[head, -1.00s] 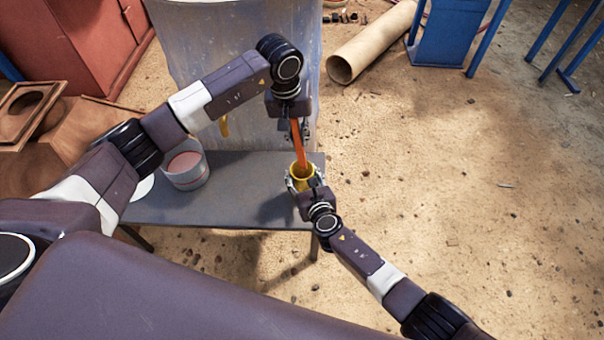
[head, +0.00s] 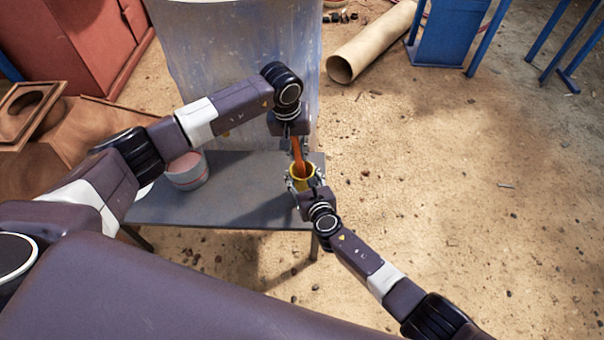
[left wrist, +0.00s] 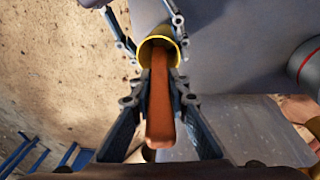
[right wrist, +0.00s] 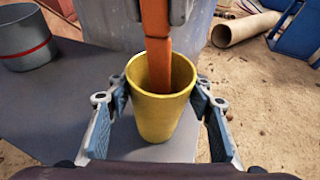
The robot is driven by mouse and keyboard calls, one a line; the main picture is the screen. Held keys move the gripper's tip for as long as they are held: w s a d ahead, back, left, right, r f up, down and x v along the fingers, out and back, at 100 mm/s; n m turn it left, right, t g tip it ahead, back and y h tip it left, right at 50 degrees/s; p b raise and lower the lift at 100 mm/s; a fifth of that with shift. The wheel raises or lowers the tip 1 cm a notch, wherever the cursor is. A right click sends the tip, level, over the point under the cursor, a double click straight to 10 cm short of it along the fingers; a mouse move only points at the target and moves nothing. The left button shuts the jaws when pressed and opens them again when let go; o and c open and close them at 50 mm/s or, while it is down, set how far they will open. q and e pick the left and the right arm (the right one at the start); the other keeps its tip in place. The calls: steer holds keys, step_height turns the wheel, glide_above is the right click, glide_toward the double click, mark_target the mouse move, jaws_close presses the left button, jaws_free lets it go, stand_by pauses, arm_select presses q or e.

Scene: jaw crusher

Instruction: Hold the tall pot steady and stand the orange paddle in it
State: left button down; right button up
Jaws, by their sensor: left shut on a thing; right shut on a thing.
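The tall yellow pot (head: 302,181) stands near the right end of the grey table. My right gripper (head: 305,186) is shut around its sides, and the right wrist view shows the pot (right wrist: 160,112) upright between the fingers. My left gripper (head: 297,147) is above the pot, shut on the orange paddle (head: 299,157). The paddle points down, and its lower end is inside the pot's mouth in the right wrist view (right wrist: 157,45). The left wrist view also shows the paddle (left wrist: 160,105) between my left fingers, reaching into the pot. Whether it touches the pot's bottom is hidden.
The grey table (head: 225,200) has free room left of the pot. A grey bucket with a red band (head: 187,171) stands at its left, partly behind my left arm. A tan pipe (head: 372,45) lies on the ground.

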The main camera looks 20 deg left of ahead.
arm_select(q)
steer(key=shift+f, duration=1.4)
steer(key=c, duration=1.8)
jaws_free()
steer(key=shift+o, duration=0.2)
steer(key=shift+r, duration=0.1)
step_height(320, 180, up, 12)
steer(key=s, duration=0.2)
steer(key=shift+a, duration=0.45)
steer(key=shift+w, duration=0.1)
arm_select(e)
steer(key=o, duration=1.3)
